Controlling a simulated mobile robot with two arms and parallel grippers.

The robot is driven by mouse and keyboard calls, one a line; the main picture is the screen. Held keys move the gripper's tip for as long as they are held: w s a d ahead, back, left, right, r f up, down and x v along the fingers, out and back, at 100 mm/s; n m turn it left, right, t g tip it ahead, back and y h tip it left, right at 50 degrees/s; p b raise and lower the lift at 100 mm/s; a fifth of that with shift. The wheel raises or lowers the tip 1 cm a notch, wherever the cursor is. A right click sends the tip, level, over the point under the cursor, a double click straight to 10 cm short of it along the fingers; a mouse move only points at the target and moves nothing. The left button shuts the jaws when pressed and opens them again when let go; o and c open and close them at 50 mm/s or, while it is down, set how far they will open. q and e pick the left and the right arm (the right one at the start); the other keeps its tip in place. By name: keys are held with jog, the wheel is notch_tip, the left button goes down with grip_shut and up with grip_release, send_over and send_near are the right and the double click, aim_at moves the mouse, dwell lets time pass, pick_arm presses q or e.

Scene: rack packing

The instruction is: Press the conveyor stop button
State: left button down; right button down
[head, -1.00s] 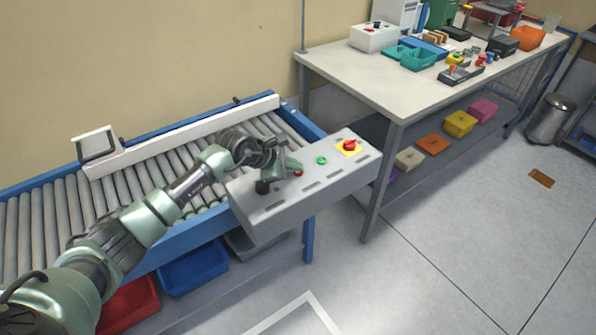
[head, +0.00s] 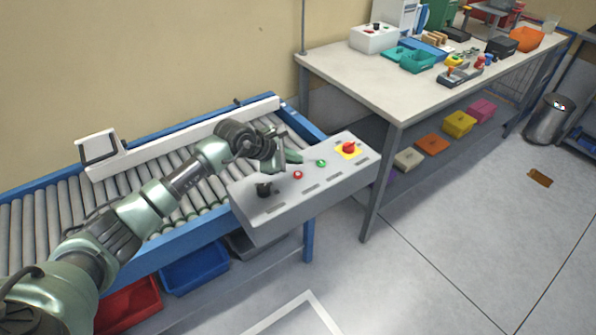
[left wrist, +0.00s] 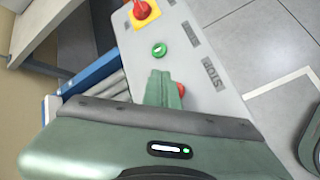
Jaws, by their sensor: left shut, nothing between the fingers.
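The conveyor's grey control panel (head: 285,212) carries a red stop button (head: 298,175), a green button (head: 321,163) and a red mushroom button on a yellow plate (head: 348,147). My left gripper (head: 293,157) is shut and empty, at the panel's conveyor side, just behind the red button in the head view. In the left wrist view its fingertips (left wrist: 164,82) partly cover the red button (left wrist: 181,89), beside a label reading STOP. The green button (left wrist: 159,50) shows clear beyond the fingertips. The gap between fingertips and red button is hard to judge. My right gripper is out of view.
A black knob (head: 264,189) stands up from the panel's left end. The roller conveyor (head: 45,217) with its white side rail (head: 190,136) runs behind. A worktable (head: 400,85) with bins and tools stands to the right. Blue (head: 194,267) and red (head: 128,306) bins sit below the conveyor.

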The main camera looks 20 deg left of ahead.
pick_arm(q)
jog(key=shift+r+p, duration=0.5)
jog(key=shift+r, duration=0.85)
